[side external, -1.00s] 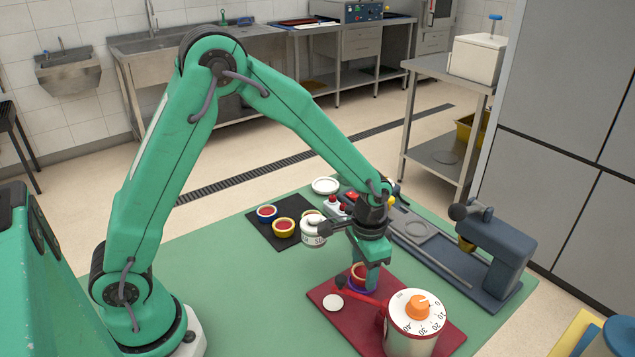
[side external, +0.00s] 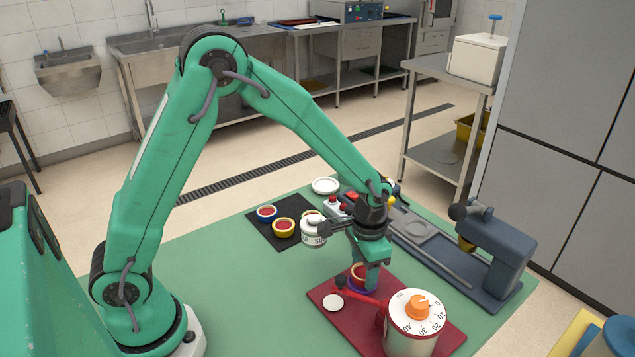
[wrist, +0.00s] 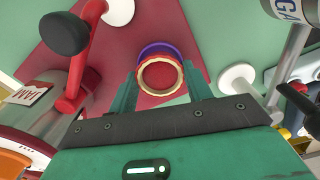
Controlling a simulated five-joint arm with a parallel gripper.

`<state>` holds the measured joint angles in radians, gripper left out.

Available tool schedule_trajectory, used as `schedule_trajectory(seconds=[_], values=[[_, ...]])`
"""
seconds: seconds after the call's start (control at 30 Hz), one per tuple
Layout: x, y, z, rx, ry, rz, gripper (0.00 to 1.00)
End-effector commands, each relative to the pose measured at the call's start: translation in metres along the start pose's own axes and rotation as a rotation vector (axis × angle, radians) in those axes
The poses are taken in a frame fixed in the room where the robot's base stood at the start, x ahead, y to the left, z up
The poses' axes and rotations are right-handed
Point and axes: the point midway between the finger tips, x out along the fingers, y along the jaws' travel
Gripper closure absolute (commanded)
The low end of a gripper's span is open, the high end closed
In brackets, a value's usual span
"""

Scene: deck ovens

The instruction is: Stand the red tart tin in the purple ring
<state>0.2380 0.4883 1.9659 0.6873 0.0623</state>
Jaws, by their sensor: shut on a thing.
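The red tart tin (wrist: 160,76), with a red inside and a pale gold rim, sits between my fingers in the wrist view. My gripper (wrist: 163,88) is shut on it. In the side view, my gripper (side external: 368,272) points down and partly covers the tin (side external: 358,271). The purple ring (side external: 358,286) is low around or under the tin, on the red board. In the wrist view, the ring (wrist: 155,48) shows as an arc past the tin's far edge. I cannot tell whether the tin rests fully inside it.
A large white timer with an orange knob (side external: 418,305) stands close to the right on the red board (side external: 372,342). A red arm with a black knob (wrist: 64,34) and a white disc (side external: 332,303) are near. Two tins (side external: 266,213) (side external: 283,228) stand on a black mat.

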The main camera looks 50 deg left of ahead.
Motion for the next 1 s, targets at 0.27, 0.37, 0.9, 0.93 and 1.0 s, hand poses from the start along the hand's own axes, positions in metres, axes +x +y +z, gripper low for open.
schedule_trajectory(seconds=[0.27, 0.37, 0.9, 0.93, 1.0], values=[[-0.0001, 0.0000, -0.0001, 0.000, 0.000, 0.000, 0.74], [0.0004, 0.0000, -0.0001, 0.000, 0.000, 0.000, 0.74], [0.0078, 0.0000, 0.0001, 0.000, -0.001, 0.000, 0.74], [0.0082, 0.0000, 0.0001, 0.000, -0.001, 0.000, 0.74], [0.0091, 0.0000, 0.0000, 0.000, -0.001, 0.000, 0.74]])
